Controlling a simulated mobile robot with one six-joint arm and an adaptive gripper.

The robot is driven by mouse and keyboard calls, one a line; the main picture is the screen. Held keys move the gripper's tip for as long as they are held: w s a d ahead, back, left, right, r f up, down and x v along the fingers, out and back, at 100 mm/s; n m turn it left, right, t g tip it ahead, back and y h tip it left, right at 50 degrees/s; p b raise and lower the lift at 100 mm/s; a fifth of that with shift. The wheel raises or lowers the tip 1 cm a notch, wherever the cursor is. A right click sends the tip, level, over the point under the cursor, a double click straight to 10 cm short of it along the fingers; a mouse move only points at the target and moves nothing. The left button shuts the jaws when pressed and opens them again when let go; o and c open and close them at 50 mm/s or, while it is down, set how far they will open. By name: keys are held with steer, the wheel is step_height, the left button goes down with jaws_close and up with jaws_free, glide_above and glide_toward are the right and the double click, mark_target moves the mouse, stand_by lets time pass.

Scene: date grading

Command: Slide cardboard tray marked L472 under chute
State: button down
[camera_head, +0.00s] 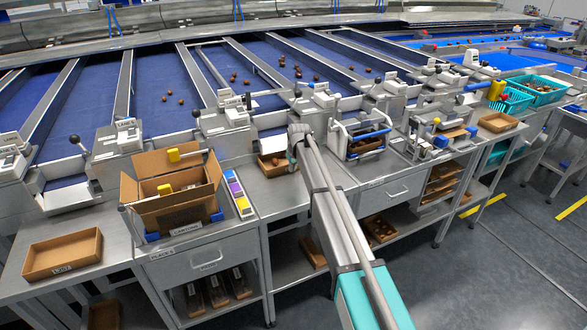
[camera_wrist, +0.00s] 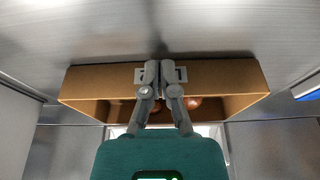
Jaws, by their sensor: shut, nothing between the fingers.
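A cardboard tray (camera_head: 277,168) stands on the steel bench beside my gripper in the head view, below the end of a sorting lane. In the wrist view the same tray (camera_wrist: 225,78) spans the middle, with a few brown dates inside. My gripper (camera_wrist: 159,72) is shut and empty at the tray wall, over a pale label that it mostly hides; I cannot tell whether it touches. In the head view my gripper (camera_head: 297,135) partly covers the tray. Another, empty cardboard tray (camera_head: 62,253) sits at the far left; its front label is too small to read surely.
An open cardboard carton (camera_head: 172,192) stands left of my arm, with a coloured strip (camera_head: 239,193) beside it. A blue-handled steel device (camera_head: 361,136) stands right of my arm. Blue sorting lanes (camera_head: 275,80) with scattered dates lie behind. Bench around the far-left tray is mostly clear.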

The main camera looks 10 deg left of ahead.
mark_target(296, 178)
steer(key=shift+s+d, duration=0.15)
steer(key=shift+s, duration=0.05)
steer(key=s+d, duration=0.2)
steer(key=s, duration=0.1)
steer(key=shift+r+p, duration=0.6)
steer(key=p+v, duration=0.8)
steer(key=v, duration=0.1)
steer(key=shift+d+f, duration=0.1)
steer(key=s+d+m+g+h, duration=0.1)
steer(key=s+d+m, duration=0.2)
steer(key=s+d, duration=1.1)
steer(key=s+d+m+g+h, duration=0.1)
steer(key=s+d+m, duration=0.2)
steer(key=s+d, duration=1.2)
steer(key=s, duration=0.6)
steer(key=shift+s+f+m+g, duration=0.25)
steer(key=shift+f+m+g, duration=0.1)
steer(key=shift+m+g, duration=0.05)
